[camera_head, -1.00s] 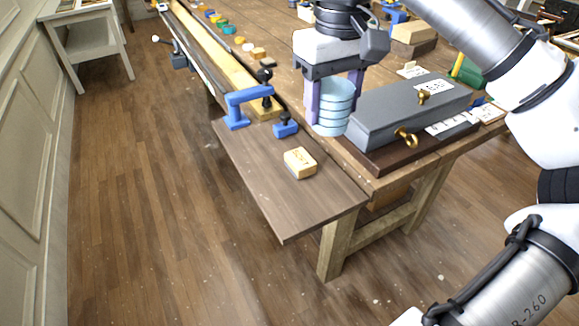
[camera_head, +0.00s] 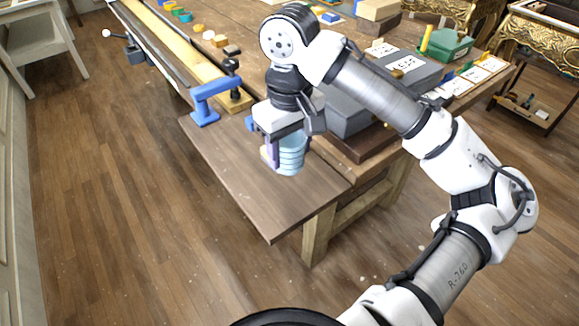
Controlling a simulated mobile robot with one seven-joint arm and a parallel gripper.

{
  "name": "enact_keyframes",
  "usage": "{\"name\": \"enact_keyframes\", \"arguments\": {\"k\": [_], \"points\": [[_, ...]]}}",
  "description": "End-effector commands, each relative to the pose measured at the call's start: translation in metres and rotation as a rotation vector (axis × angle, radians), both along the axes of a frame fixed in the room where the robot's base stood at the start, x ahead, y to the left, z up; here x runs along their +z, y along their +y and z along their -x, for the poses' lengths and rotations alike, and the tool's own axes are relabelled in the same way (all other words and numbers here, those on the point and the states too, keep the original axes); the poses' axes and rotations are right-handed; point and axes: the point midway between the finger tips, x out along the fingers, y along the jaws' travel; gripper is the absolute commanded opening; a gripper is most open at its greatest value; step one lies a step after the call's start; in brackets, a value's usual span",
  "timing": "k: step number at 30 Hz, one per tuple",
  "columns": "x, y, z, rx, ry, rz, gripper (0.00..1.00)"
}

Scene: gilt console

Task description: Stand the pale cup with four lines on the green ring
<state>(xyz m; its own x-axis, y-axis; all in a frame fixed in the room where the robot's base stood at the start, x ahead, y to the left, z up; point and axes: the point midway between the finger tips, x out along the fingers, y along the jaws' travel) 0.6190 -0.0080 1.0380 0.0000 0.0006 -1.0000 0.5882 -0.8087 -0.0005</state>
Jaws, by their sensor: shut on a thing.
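The pale blue cup (camera_head: 291,156) with several dark lines around it is upright between the fingers of my gripper (camera_head: 287,151). My gripper points down and is shut on the cup. The cup is over the low brown side board at the near end of the bench; I cannot tell whether its base touches the board. I cannot make out a green ring in this view.
A blue clamp (camera_head: 208,101) stands at the side board (camera_head: 264,212). A large grey box (camera_head: 347,115) is on the bench to the right. A green box (camera_head: 449,46) stands farther back.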

Motion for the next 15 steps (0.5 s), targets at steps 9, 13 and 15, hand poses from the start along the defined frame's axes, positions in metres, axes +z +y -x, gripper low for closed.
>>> {"name": "enact_keyframes", "arguments": {"k": [9, 13, 15], "points": [[-0.03, 0.0, 0.0, 0.0, 0.001, -0.001, 0.29], [-0.049, 0.0, 0.0, -0.001, 0.002, -0.001, 0.29], [-0.057, 0.0, 0.0, -0.001, 0.001, -0.001, 0.29]]}}
